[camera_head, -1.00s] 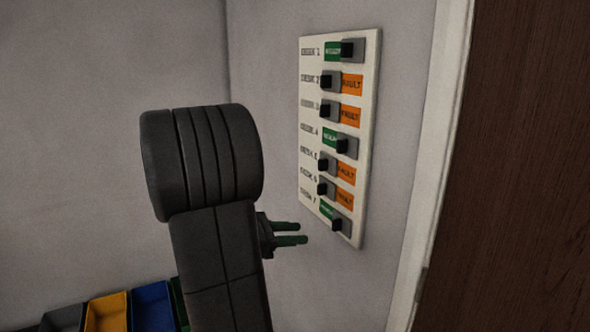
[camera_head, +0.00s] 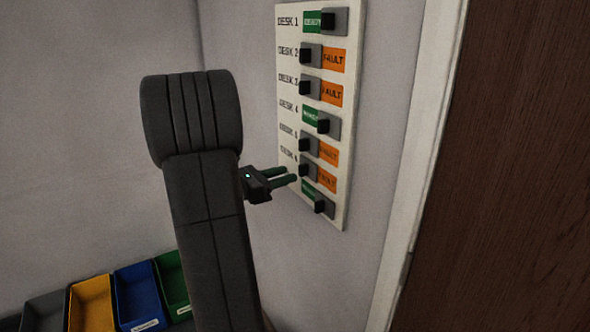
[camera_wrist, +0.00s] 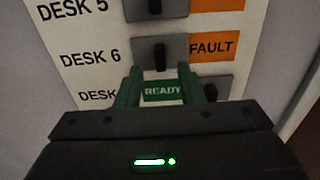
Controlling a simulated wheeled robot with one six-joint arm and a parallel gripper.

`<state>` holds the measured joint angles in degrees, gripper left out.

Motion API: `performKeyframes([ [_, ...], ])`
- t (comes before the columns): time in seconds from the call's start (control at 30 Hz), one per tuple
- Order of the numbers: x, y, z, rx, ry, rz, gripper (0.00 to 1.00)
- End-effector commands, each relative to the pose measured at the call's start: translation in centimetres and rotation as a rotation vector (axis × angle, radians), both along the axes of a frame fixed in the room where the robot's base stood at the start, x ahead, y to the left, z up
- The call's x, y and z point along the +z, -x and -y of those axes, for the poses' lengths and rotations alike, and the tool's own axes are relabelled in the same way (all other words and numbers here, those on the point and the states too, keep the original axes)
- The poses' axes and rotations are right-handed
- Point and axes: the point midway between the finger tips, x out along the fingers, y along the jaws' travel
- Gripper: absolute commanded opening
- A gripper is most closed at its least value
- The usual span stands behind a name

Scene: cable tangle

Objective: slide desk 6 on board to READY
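The white board (camera_head: 286,97) hangs on the wall with a column of desk sliders. The desk 6 slider (camera_head: 304,170) has its black knob at the left, with the orange FAULT label uncovered on its right. In the wrist view the desk 6 knob (camera_wrist: 159,55) stands up from its grey plate, just beyond my fingertips. My gripper (camera_head: 293,174) is open and empty, its two green fingers pointing at the board near desk 6. In the wrist view the fingers (camera_wrist: 160,72) are apart, framing the knob from below. I cannot tell whether they touch the board.
The desk 5 slider (camera_head: 308,145) is just above and the desk 7 slider (camera_head: 319,203) just below, showing READY. A brown door (camera_head: 500,160) with a pale frame is at the right. Coloured bins (camera_head: 137,295) stand at the lower left.

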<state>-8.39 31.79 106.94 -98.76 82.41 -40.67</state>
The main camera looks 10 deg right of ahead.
Motion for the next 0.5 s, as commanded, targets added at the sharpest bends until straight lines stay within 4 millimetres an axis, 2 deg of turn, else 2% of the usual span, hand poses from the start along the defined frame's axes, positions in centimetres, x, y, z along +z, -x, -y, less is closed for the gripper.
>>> performKeyframes([
  [0.03,0.1,-0.2,0.9,-0.004,0.0,-0.001,0.35],
  [0.2,0.1,-1.0,2.8,-0.003,0.0,-0.001,0.35],
  [0.5,0.0,-1.4,4.0,0.0,0.0,0.0,0.35],
])
